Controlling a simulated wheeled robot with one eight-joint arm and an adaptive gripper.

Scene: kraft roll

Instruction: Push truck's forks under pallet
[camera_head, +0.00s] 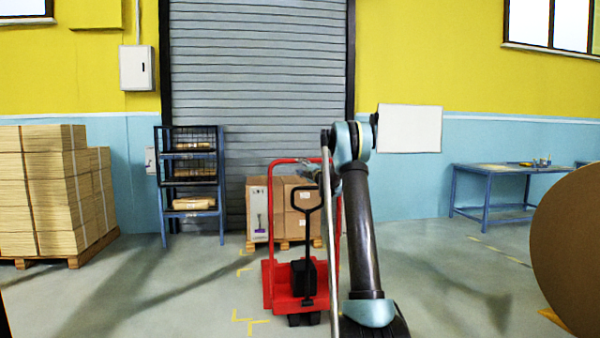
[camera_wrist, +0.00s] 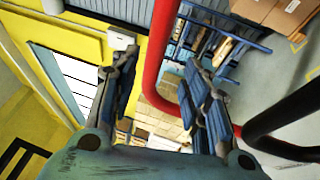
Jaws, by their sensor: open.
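The red truck (camera_head: 281,285) stands on the floor mid-view, with a tall red tube frame and a black loop handle (camera_head: 307,210). Its forks are hidden behind its body. Behind it, the wooden pallet (camera_head: 258,243) bears brown cartons (camera_head: 258,195) before the shutter; how the forks lie to it cannot be seen. My gripper is small and partly hidden by my arm near the frame's top. In the wrist view my gripper (camera_wrist: 160,78) is open, and the red tube (camera_wrist: 162,50) shows between its fingers; contact cannot be told. The black handle (camera_wrist: 285,120) is at right.
A blue rack (camera_head: 190,180) stands left of the pallet, and a tall strapped stack (camera_head: 45,190) is at far left. A blue workbench (camera_head: 500,170) and a large brown roll (camera_head: 575,245) are at right. Open floor lies around the truck.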

